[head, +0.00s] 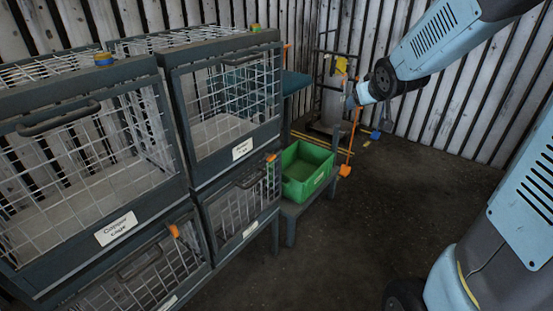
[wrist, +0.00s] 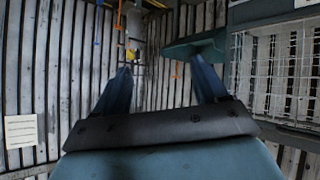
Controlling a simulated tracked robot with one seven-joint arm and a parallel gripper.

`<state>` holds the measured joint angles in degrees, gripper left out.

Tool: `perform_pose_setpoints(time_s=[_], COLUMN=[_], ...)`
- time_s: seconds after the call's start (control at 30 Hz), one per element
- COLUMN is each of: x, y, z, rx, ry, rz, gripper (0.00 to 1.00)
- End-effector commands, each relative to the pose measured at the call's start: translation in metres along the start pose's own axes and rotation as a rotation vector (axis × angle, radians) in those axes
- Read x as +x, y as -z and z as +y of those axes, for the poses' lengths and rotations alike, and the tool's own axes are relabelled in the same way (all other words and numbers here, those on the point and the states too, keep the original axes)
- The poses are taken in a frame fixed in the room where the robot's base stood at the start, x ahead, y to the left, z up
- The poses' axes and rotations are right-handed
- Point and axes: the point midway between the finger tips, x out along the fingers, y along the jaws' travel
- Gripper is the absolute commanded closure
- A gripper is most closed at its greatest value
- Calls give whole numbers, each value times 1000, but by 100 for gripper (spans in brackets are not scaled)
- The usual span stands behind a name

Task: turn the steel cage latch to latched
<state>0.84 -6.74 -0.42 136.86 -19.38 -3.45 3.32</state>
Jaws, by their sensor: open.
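Wire cages stand stacked two high at the left of the head view. The upper left cage's label (head: 115,228) reads "Copper cage". The upper right cage (head: 225,100) has a label (head: 242,148) too small to read surely, so I cannot tell whether it is the steel cage. Small coloured pieces sit on the frames: yellow and blue (head: 103,59), green and yellow (head: 255,27), orange (head: 174,230) and orange (head: 271,158). I cannot tell which is the steel cage latch or its position. My gripper (head: 351,99) is open and empty, right of the cages; its fingers show apart in the wrist view (wrist: 163,68).
A green bin (head: 306,172) sits on a low stand right of the cages. A gas cylinder (head: 333,100) stands by the back wall, with an orange-handled tool (head: 352,140) near it. Wire mesh (wrist: 275,75) is at the wrist view's right. Floor at centre right is clear.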

Motion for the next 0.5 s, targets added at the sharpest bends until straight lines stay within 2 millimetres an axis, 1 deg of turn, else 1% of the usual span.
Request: perform_pose_setpoints(time_s=[0.03,0.2,0.37,0.5], x=[18,69,114,149], y=[0,6,4,-3], z=[-2,-14,-31,-50], rx=[-16,-73,-121,-155], ry=[10,53,113,178], rz=[17,110,196,271], gripper=[28,28,28,28])
